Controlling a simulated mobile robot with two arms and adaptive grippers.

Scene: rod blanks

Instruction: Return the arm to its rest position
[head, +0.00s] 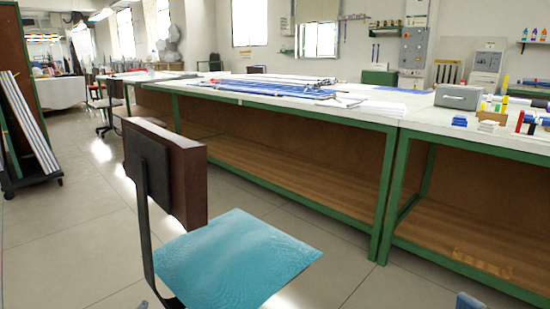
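Neither gripper can be made out in the head view. Only a small blue-grey piece shows at the bottom edge right of centre, and a smaller one at the bottom left. They may be parts of my arms, but I cannot tell. Long blue and pale rods (285,88) lie in a bundle on the long white-topped table (225,92) with a green frame. Nothing of mine is seen touching them.
A chair with a dark wooden back (188,172) and blue seat (238,258) stands close in front. A grey box (458,97) and small coloured blocks sit on the right table. A rack of long panels (30,122) stands left.

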